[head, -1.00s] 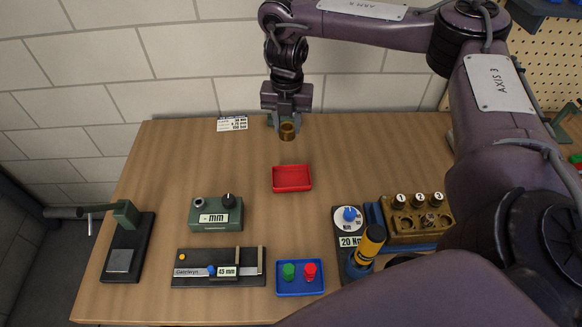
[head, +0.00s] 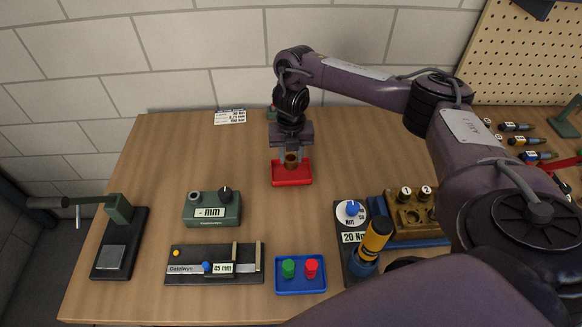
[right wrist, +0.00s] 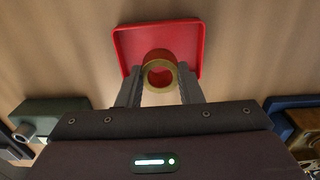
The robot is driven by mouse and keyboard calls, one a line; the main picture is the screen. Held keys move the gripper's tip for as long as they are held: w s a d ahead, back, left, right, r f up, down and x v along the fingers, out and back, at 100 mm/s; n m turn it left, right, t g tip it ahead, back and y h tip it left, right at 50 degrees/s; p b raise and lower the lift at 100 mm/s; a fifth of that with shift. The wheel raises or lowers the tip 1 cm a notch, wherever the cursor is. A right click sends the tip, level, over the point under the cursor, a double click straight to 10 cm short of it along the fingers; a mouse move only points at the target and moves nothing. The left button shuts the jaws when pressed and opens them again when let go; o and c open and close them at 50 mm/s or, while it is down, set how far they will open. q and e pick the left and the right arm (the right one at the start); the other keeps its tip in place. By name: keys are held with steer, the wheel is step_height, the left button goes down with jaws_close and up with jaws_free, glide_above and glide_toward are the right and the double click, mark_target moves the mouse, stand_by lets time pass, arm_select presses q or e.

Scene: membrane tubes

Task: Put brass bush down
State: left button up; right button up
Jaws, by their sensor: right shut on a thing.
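The brass bush (head: 291,160) is a short brass-coloured ring between the fingertips of my right gripper (head: 291,157), which is shut on it. The bush is over the red tray (head: 291,181) in the head view; whether it touches the tray floor I cannot tell. In the right wrist view the bush (right wrist: 159,74) shows its round open bore between the fingers (right wrist: 158,90), in front of the near side of the red tray (right wrist: 150,33). The rest of the tray looks empty. My left gripper is not in view.
A green gauge box (head: 212,208) and a length gauge (head: 214,264) stand front left of the tray. A blue tray (head: 301,283) holds a green and a red piece. A torque tester (head: 357,240) and a brass block (head: 412,216) stand at right.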

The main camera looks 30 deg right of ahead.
step_height(320, 180, down, 4)
steer(key=shift+r+b, duration=0.25)
steer(key=shift+b, duration=0.5)
steer(key=shift+f, duration=0.3)
steer(key=shift+f, duration=0.2)
steer(key=o, duration=1.1)
steer(key=shift+c, duration=0.2)
